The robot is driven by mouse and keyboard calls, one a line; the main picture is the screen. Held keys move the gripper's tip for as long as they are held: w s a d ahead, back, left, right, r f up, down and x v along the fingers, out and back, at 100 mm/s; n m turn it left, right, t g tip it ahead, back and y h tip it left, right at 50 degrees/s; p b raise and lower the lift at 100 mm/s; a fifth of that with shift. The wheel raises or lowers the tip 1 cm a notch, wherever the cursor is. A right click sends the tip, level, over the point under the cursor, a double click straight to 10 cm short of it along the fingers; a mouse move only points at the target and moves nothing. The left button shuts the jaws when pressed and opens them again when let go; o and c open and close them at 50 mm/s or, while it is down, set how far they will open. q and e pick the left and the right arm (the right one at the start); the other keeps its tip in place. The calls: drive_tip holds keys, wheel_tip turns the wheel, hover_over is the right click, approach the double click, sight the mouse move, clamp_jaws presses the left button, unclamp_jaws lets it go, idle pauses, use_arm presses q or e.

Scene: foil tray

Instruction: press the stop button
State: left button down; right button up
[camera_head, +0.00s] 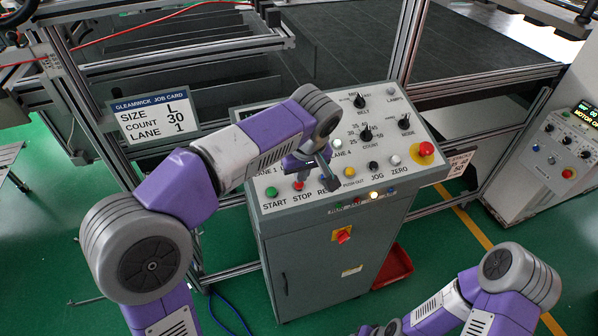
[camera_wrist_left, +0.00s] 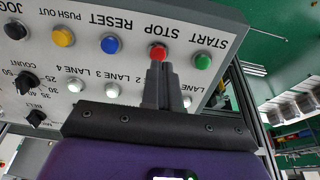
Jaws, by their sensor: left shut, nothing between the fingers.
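The red stop button (camera_head: 298,185) is on the sloped top of the grey control console, above the label STOP and between the green start button (camera_head: 271,191) and the RESET label. My left gripper (camera_head: 303,174) is over the panel close to it, shut and empty. In the left wrist view, the shut fingertips (camera_wrist_left: 157,68) point at the red stop button (camera_wrist_left: 157,52) and overlap its near edge. Whether they touch it cannot be told. The reset button is hidden by my gripper in the head view but shows blue in the wrist view (camera_wrist_left: 110,44). My right gripper's fingers are not visible.
A yellow push-out button (camera_head: 350,171), knobs and a red emergency knob on yellow (camera_head: 425,149) share the console. A red rotary switch (camera_head: 344,236) is on its front. A job card (camera_head: 155,115) hangs on the frame at left. A red bin (camera_head: 394,266) lies beside the console.

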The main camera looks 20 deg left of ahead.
use_arm(q)
drive_tip(key=v, duration=1)
drive_tip(key=shift+p, duration=0.4)
drive_tip(key=shift+d+f, duration=0.1)
drive_tip(key=shift+d, duration=0.05)
